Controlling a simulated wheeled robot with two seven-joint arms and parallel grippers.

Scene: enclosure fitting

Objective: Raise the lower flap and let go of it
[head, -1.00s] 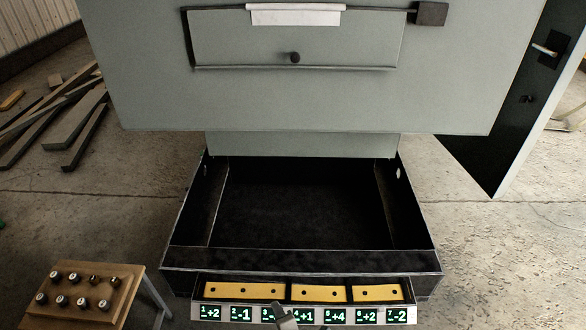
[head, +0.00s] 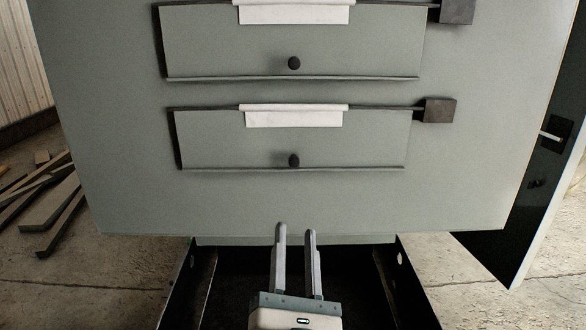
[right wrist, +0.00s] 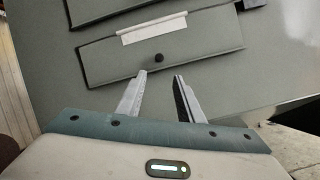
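The lower flap (head: 230,140) is a grey panel with a dark round knob (head: 294,160) near its bottom edge and a white strip (head: 293,116) at its top. It hangs down, close to the grey enclosure face. In the right wrist view the lower flap (right wrist: 110,62) and its knob (right wrist: 159,57) lie just beyond the fingertips. My right gripper (head: 296,230) is open and empty, below the knob and apart from it; it also shows in the right wrist view (right wrist: 160,74). My left gripper is not in view.
An upper flap (head: 230,45) of the same kind hangs above. A dark block (head: 439,110) sits at the lower flap's upper right corner. An open black tray (head: 235,285) lies below the panel. A dark door (head: 535,190) stands at right; timber (head: 50,210) lies at left.

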